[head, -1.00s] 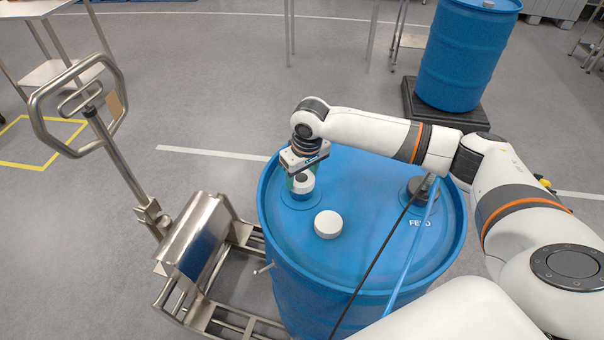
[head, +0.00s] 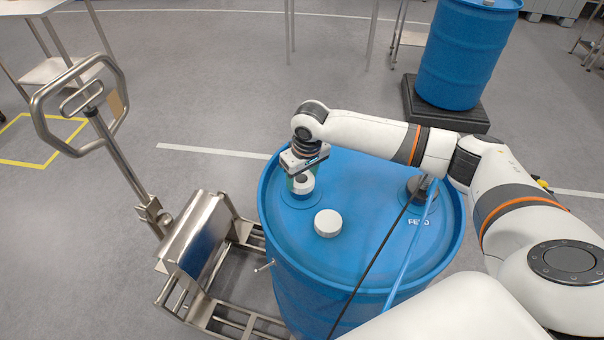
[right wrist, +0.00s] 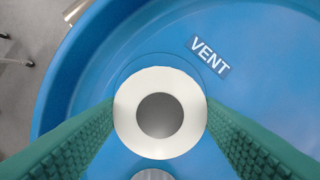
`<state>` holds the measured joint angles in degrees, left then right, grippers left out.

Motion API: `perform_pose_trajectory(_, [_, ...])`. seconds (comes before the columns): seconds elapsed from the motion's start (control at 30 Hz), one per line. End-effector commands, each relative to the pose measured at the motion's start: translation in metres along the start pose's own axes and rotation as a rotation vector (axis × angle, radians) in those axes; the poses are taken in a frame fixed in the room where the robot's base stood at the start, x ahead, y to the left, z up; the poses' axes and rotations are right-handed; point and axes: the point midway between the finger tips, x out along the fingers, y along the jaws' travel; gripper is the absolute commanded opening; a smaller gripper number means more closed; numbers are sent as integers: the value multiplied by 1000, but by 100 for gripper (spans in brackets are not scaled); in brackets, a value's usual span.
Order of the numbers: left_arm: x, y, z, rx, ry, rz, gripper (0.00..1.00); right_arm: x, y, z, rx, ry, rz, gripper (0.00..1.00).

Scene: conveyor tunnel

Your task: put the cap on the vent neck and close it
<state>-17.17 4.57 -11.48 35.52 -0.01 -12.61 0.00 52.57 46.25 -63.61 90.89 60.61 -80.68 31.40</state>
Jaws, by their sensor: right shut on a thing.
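My right gripper (head: 301,180) is over the left part of the blue drum's top, fingers pointing down. It is shut on a round white cap (right wrist: 128,115) with a grey centre. In the right wrist view the green ribbed fingers touch the cap's left and right sides. The cap also shows below the fingers in the head view (head: 303,187). It sits over a round raised spot beside the VENT label (right wrist: 209,56). The vent neck is hidden under it, so I cannot tell how far the cap is seated. My left gripper is not in view.
A second white round cap (head: 328,223) is on the drum top (head: 360,240), nearer me. A dark fitting (head: 418,188) with a black and a blue hose stands at its right. A steel trolley (head: 205,245) stands left of the drum. Another blue drum (head: 465,55) is at the back right.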

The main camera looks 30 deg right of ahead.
Motion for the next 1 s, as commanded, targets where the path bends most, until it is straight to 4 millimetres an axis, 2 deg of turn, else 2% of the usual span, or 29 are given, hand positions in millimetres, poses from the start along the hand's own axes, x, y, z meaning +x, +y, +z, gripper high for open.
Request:
perform_pose_trajectory(0.6, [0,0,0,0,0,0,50,17,0,-3,0,0,0,37])
perform_pose_trajectory(1.0, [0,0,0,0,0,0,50,17,0,-3,0,0,0,37])
